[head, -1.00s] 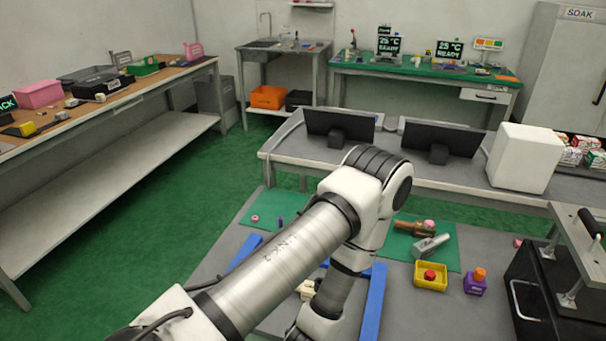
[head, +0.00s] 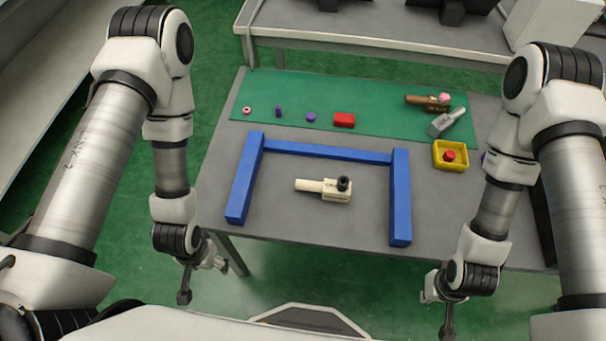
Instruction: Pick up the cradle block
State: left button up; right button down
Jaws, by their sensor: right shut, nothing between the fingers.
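No piece is labelled as the cradle block, and I cannot tell for sure which one it is. A cream block with a handle and a black knob (head: 325,189) lies on the grey table inside a blue three-sided frame (head: 327,152). A red block (head: 344,119) and a small purple block (head: 311,117) sit on the green mat behind the frame. My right gripper (head: 436,308) is shut and empty, off the table's front edge at the right. My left gripper (head: 202,281) hangs off the front-left edge, apart from everything; its jaws are too unclear to read.
The green mat (head: 265,87) also holds a pink ring (head: 247,110), a purple peg (head: 278,111), a brown piece (head: 420,101) and a grey lever piece (head: 446,122). A yellow box with a red button (head: 437,149) stands at right. The table inside the frame is mostly clear.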

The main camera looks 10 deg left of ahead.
aim_at(339, 191)
jog(key=k+l+z, duration=0.1)
jog(key=k+z, duration=0.25)
jog(key=k+l+z, duration=0.1)
jog(key=z, duration=0.25)
jog(key=k+l+z, duration=0.35)
jog(key=j, duration=0.1)
